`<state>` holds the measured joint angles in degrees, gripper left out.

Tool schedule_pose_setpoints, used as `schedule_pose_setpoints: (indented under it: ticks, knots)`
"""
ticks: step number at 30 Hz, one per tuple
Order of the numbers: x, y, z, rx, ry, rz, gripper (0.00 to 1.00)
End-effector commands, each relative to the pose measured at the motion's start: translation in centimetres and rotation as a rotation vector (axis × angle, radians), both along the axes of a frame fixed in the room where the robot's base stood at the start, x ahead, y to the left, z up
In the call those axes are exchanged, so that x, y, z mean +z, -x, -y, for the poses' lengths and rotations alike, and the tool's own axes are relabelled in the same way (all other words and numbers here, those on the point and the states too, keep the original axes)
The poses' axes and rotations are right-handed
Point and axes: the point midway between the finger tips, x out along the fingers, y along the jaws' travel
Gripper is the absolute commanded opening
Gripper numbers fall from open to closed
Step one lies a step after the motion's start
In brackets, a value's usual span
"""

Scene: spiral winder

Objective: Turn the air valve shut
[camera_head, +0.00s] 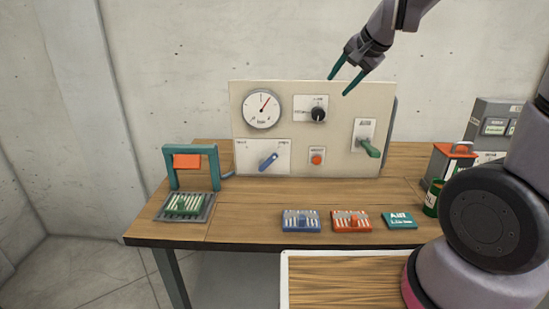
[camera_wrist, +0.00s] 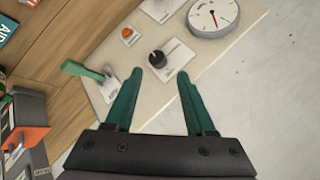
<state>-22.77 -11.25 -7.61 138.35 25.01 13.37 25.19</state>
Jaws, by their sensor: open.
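An upright beige panel (camera_head: 335,95) stands at the back of the table. It carries a blue lever (camera_head: 269,161) on a white plate, tilted up to the right, and a green lever (camera_head: 369,149) pointing down to the right. Their labels are too small to read surely, so I cannot tell which is the air valve. The green lever also shows in the wrist view (camera_wrist: 85,71); the blue lever does not. My gripper (camera_head: 339,86) is open and empty, near the panel's top edge in the picture. In the wrist view my gripper (camera_wrist: 160,72) has its fingertips below the black knob (camera_wrist: 156,58).
The panel also has a pressure gauge (camera_head: 262,108) and an orange button (camera_head: 317,158). A teal frame (camera_head: 213,166) and a grey tray (camera_head: 207,211) are at left. A blue block (camera_head: 301,228), red block (camera_head: 352,228) and teal AIR card (camera_head: 399,220) lie in front. A green can (camera_head: 431,199) is at right.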

Motion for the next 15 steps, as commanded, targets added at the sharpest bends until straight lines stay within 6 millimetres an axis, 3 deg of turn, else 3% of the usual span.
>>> schedule_pose_setpoints:
  ticks: [1, 6, 15]
  knots:
    - [-2.0, -1.3, -1.6, -0.025, -0.009, -0.015, 0.55]
    - [-8.0, -5.3, -5.5, -0.162, -0.03, -0.007, 0.55]
    - [-19.0, -8.1, -10.5, -0.364, 0.043, 0.132, 0.55]
